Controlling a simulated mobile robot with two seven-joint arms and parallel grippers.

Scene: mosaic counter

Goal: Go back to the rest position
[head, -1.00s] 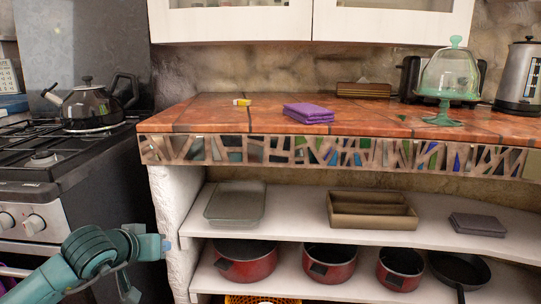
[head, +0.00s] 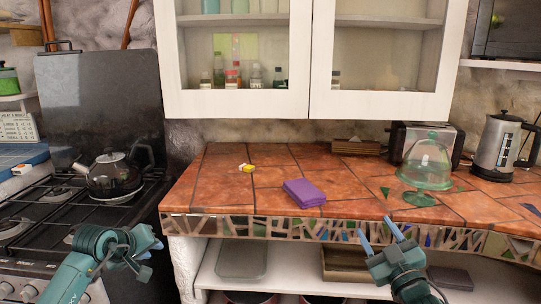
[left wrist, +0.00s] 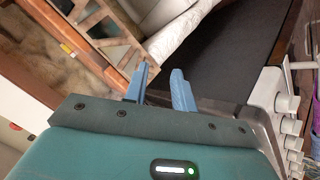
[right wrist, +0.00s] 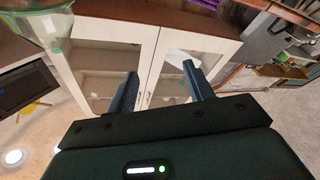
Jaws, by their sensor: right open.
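My left gripper (head: 148,250) is low at the left in the head view, in front of the stove and left of the counter. In the left wrist view its two blue fingers (left wrist: 160,78) stand a little apart with nothing between them. My right gripper (head: 380,232) is in front of the counter edge at the lower right of the head view, its fingers pointing up. In the right wrist view the fingers (right wrist: 162,82) are wide apart and empty.
The tiled counter (head: 240,205) holds a purple cloth (head: 304,193), a small yellow item (head: 247,168), a green glass dome (head: 425,165), a toaster and a steel kettle (head: 500,145). A black kettle (head: 113,175) stands on the stove. A shelf (head: 290,270) with trays runs below.

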